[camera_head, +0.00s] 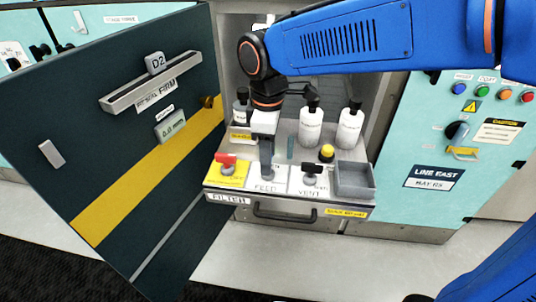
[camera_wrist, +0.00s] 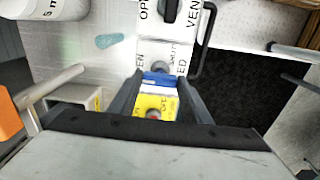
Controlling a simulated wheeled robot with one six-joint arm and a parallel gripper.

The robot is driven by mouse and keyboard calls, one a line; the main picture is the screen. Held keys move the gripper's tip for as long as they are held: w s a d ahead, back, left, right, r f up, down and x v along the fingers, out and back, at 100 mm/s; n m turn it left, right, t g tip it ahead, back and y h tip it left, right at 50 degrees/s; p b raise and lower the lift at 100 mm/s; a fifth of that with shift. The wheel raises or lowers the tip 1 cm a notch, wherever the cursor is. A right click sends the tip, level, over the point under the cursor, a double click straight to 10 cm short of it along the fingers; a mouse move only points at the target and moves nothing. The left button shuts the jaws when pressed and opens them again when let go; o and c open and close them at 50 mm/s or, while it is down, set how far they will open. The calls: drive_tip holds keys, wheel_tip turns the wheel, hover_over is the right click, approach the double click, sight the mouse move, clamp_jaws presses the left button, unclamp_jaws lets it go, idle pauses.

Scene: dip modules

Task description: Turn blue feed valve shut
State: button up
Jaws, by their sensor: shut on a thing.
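The blue feed valve's handle (camera_wrist: 158,79) lies between my gripper's fingers (camera_wrist: 160,76) in the wrist view, with both fingers at its sides. Its white plate, lettered FEED, shows beyond it with a round grey part. In the head view, my gripper (camera_head: 266,174) points down onto the FEED plate (camera_head: 265,187) on the filter drawer and hides the handle. My gripper is shut on the blue handle. The handle's exact angle against the open and shut marks is hard to read.
A red valve (camera_head: 227,161) on a yellow plate is left of the feed valve, and a black VENT valve (camera_head: 311,171) is right. White bottles (camera_head: 311,127), a yellow knob (camera_head: 327,152) and a grey bin (camera_head: 355,180) share the drawer. An open dark door (camera_head: 130,130) stands left.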

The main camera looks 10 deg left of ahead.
drive_tip(key=shift+m, duration=0.3)
drive_tip(key=m, duration=0.3)
drive_tip(key=shift+m, duration=0.3)
drive_tip(key=m, duration=0.4)
drive_tip(key=shift+m, duration=0.3)
drive_tip(key=m, duration=0.9)
drive_tip(key=o, duration=1)
drive_tip(key=shift+o, duration=0.2)
drive_tip(key=shift+r, duration=0.1)
